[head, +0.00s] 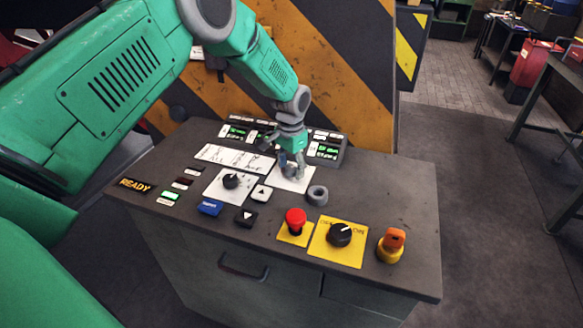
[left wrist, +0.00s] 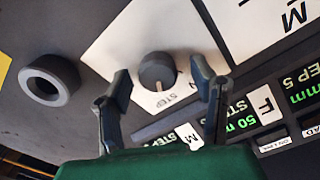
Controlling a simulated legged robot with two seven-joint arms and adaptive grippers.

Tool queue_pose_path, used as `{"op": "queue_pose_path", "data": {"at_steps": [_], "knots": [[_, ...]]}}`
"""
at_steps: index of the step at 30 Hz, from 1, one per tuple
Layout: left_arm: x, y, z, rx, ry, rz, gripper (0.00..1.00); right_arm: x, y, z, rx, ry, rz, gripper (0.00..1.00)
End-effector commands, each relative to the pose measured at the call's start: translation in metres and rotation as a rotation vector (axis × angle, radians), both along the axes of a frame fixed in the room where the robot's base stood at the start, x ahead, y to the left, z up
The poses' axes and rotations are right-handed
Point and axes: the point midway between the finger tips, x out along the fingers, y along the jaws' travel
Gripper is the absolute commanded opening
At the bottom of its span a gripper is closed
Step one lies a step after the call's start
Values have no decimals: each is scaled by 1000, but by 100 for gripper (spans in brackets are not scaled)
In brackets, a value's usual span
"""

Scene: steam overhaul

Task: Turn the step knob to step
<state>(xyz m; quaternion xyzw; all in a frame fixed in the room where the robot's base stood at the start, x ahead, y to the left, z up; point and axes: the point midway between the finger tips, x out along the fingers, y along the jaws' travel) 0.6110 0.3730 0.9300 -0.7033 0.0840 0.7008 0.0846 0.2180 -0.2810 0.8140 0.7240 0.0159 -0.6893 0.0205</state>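The step knob (left wrist: 158,72) is a dark round knob on a white plate (left wrist: 125,40) in the left wrist view. Its light pointer line faces the lower edge of the picture, near the STEP lettering. My left gripper (left wrist: 162,88) is open, with one finger to each side of the knob in that view. I cannot tell whether either finger touches it. In the head view my left gripper (head: 291,168) is low over the white plate (head: 294,186), and it largely hides the knob. My right gripper is not in view.
A grey ring (head: 317,195) stands close by on the console (head: 400,185). Another black knob (head: 231,181) is to the left. A red mushroom button (head: 295,217), a black knob on yellow (head: 340,234) and an orange switch (head: 392,241) line the front. Lit displays (head: 325,149) stand behind.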

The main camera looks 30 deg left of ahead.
Motion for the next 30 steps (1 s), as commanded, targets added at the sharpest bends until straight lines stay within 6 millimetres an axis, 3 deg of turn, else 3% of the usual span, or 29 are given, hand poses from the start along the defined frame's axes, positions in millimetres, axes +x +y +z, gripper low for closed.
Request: {"op": "queue_pose_path", "data": {"at_steps": [11,24,30], "knots": [[-1,0,10,-1,0,1,51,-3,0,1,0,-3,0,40],[1,1,95,-2,1,1,51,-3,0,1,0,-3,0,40],[1,1,114,-2,5,1,51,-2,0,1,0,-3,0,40]]}}
